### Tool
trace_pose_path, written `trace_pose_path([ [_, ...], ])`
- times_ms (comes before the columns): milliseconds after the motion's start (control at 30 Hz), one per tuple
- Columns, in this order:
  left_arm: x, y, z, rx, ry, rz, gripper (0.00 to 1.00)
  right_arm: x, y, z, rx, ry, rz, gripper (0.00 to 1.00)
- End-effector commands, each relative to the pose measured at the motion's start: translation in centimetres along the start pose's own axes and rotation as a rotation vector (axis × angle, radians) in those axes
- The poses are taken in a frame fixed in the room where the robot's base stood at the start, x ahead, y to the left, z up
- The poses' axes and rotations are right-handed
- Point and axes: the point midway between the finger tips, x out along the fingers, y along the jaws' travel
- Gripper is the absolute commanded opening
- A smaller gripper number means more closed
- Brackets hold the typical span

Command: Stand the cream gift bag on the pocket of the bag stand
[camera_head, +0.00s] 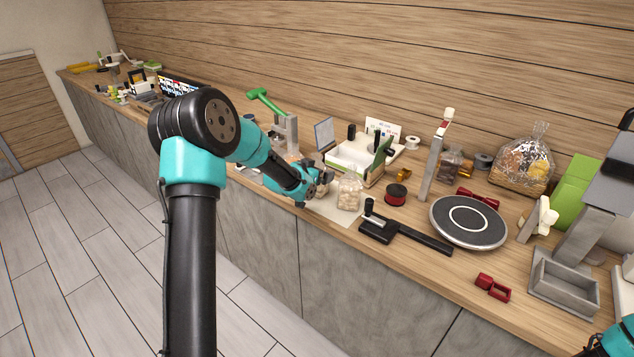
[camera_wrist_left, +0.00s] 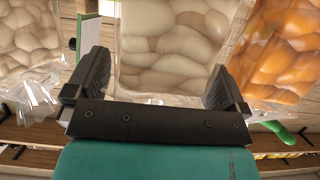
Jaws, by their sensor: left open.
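In the left wrist view, a clear bag of cream-coloured pieces (camera_wrist_left: 170,45) lies ahead of my open left gripper (camera_wrist_left: 155,85), between the lines of its two fingers. I cannot tell if the fingers touch it. A clear bag of pale pieces (camera_wrist_left: 28,40) is to its left and one of orange pieces (camera_wrist_left: 285,50) to its right. In the head view, my left gripper (camera_head: 325,182) is beside a clear bag of cream pieces (camera_head: 349,194). A grey stand with a box-like pocket (camera_head: 566,288), probably the bag stand, is at the right. My right gripper (camera_head: 597,343) barely shows at the bottom right corner.
A black tool (camera_head: 405,232), a round dark turntable (camera_head: 468,220), a grey upright post (camera_head: 432,170) and a small red piece (camera_head: 493,288) lie between the left gripper and the grey stand. A white box (camera_head: 355,158) is behind the gripper. A wrapped basket (camera_head: 522,165) stands farther back.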

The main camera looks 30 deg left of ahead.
Motion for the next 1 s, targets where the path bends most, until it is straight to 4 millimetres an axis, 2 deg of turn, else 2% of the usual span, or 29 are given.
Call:
trace_pose_path([
  [300,-0.03,-0.01,0.02,0.000,0.000,0.000,0.99,0.00,0.00,0.00,0.000,0.000,0.000,0.48],
  [833,-0.04,-0.01,0.02,0.000,0.000,0.000,0.49,0.00,0.00,0.00,0.000,0.000,0.000,0.48],
  [1000,-0.04,-0.01,-0.02,0.000,0.000,0.000,0.49,0.00,0.00,0.00,0.000,0.000,0.000,0.48],
])
